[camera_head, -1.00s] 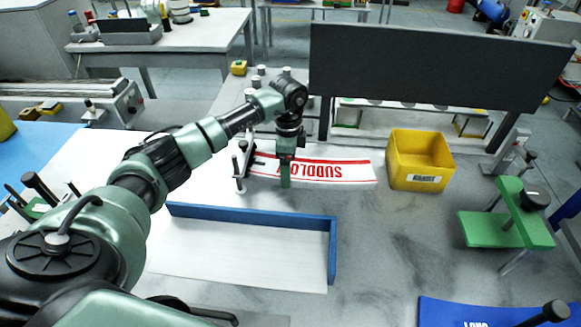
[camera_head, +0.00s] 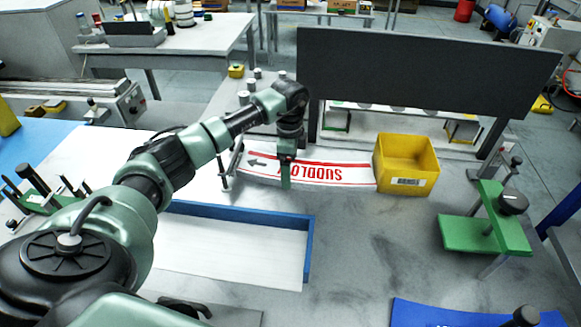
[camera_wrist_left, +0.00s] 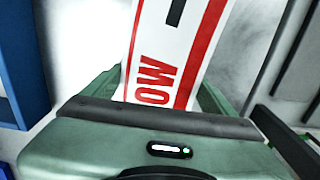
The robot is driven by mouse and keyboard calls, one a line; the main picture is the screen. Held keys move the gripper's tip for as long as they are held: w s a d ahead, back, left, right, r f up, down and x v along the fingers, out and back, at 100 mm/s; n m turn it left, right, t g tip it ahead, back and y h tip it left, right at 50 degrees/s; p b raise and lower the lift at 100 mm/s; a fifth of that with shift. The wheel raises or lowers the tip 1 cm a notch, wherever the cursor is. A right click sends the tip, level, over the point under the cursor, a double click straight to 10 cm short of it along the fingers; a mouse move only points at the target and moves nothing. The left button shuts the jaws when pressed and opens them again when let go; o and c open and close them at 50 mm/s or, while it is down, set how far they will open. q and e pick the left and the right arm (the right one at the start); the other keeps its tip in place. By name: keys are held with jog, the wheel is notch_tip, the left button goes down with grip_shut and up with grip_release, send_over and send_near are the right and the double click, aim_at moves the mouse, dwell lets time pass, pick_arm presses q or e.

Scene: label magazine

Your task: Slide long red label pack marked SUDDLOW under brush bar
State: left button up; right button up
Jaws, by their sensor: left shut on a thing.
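The long white-and-red label pack marked SUDDLOW (camera_head: 340,173) lies along the bench, its lettering upside down in the head view. A black arrow near its left end points left. My left gripper (camera_head: 286,183) is shut on the pack, left of its middle. The left wrist view shows the pack (camera_wrist_left: 170,50) between the green fingers (camera_wrist_left: 160,95). A low dark bar on posts (camera_head: 230,165), which looks like the brush bar, stands at the pack's left end. I cannot tell whether the end is under it. My right gripper is not in view.
A yellow bin (camera_head: 405,163) stands close against the pack's right end. A blue-walled tray (camera_head: 240,213) lies in front. A dark upright panel (camera_head: 420,80) stands behind. A green fixture with a black knob (camera_head: 485,235) is at the right. The bench's middle right is clear.

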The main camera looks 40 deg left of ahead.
pick_arm(q)
jog(key=o, duration=1.9)
jog(key=shift+r, duration=0.2)
notch_tip(320, 180, up, 6)
jog(key=shift+r+b, duration=0.15)
jog(key=shift+b, duration=0.7)
jog(key=shift+r, duration=0.65)
